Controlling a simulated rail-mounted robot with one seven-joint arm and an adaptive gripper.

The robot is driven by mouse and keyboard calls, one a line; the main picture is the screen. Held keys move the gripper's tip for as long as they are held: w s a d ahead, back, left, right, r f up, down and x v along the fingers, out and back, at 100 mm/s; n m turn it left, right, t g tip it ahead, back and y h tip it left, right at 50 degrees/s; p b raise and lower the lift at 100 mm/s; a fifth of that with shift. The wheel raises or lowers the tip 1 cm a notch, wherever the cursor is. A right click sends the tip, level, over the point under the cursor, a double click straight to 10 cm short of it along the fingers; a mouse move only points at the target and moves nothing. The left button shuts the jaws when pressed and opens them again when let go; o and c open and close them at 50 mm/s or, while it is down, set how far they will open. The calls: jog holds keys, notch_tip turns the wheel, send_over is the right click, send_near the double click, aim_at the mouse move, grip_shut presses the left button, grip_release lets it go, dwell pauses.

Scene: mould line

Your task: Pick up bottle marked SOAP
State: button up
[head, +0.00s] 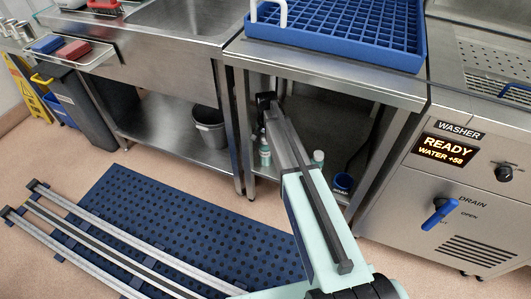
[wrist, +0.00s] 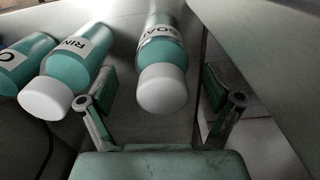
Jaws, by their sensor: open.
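In the wrist view a teal bottle with a white cap (wrist: 162,88) has a label that seems to read SOAP, its last letter hard to make out. It appears between the two fingers of my gripper (wrist: 157,84), cap towards the camera. The fingers are spread, with a visible gap on both sides, and hold nothing. A similar bottle marked RIN (wrist: 68,72), its label partly hidden, is left of the left finger. In the head view my arm reaches under the steel table and hides much of the shelf there; the gripper's fingers cannot be made out.
Another teal bottle (wrist: 22,62) lies at the wrist view's left edge. A blue tub (head: 343,183) is right of my arm under the steel table (head: 330,80). Table legs stand close on both sides. A blue rack (head: 340,40) sits on top; the washer (head: 460,170) is at right.

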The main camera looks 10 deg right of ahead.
notch_tip(320, 180, down, 4)
jog(key=shift+a+f+b, duration=0.1)
jog(key=shift+f+b, duration=0.05)
jog(key=shift+b, duration=0.25)
jog(key=c, duration=1.5)
jog(key=shift+c, duration=0.2)
